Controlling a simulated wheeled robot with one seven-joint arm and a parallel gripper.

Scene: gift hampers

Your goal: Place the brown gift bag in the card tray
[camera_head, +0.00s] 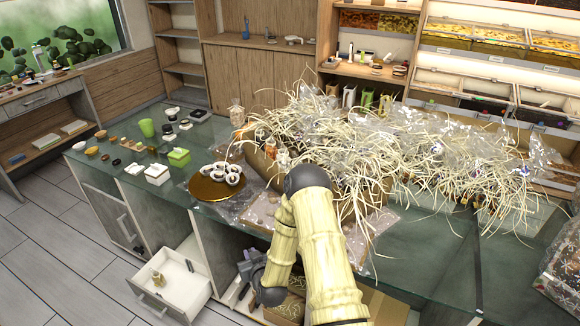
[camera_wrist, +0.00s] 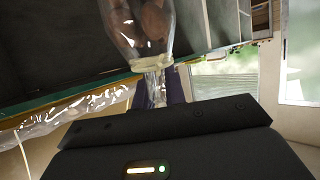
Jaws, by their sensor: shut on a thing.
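My gripper (camera_head: 250,268) is low beside the front of the counter, right of the open drawer. In the wrist view my gripper (camera_wrist: 155,98) is shut on the gathered neck of a clear bag with brown contents, the brown gift bag (camera_wrist: 148,25). The bag extends away from the fingers, beyond a pale tie around its neck. In the head view I cannot make the bag out, and my arm covers part of that area. I cannot tell for sure which thing is the card tray; a brown cardboard container (camera_head: 388,308) shows low behind my arm.
The glass counter (camera_head: 425,262) carries a heap of straw-like shreds and clear wrap (camera_head: 330,140), a round gold board (camera_head: 205,192) with small cups, and small boxes. An open drawer (camera_head: 180,298) juts out at the front left with a small tan item. Floor (camera_head: 50,260) at left is clear.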

